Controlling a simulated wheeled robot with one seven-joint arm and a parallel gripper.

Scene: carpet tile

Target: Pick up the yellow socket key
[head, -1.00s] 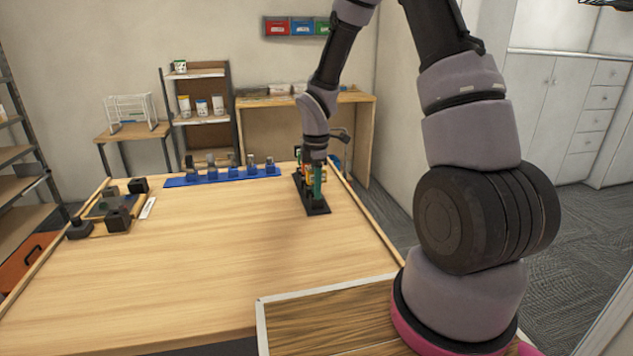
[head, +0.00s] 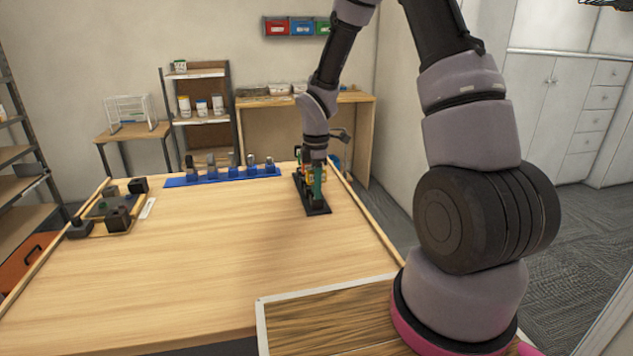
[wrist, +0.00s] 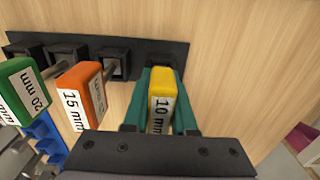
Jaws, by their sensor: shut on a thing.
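The yellow socket key (wrist: 161,88), labelled 10 mm, is between the green fingers of my gripper (wrist: 160,100) in the wrist view. The fingers are shut on its yellow handle, one on each side. Its lower end is hidden; it stands over the end slot of the black rack (wrist: 180,47), and I cannot tell whether it is still seated there. In the head view my gripper (head: 316,183) points down at the black rack (head: 317,211), and the key is mostly hidden by the fingers.
An orange 15 mm key (wrist: 82,97) and a green 20 mm key (wrist: 22,90) stand in the rack beside the yellow one. A blue rack (head: 222,177) with several sockets lies to the left. Dark blocks (head: 118,218) are at the table's left. The middle of the wooden table (head: 220,260) is clear.

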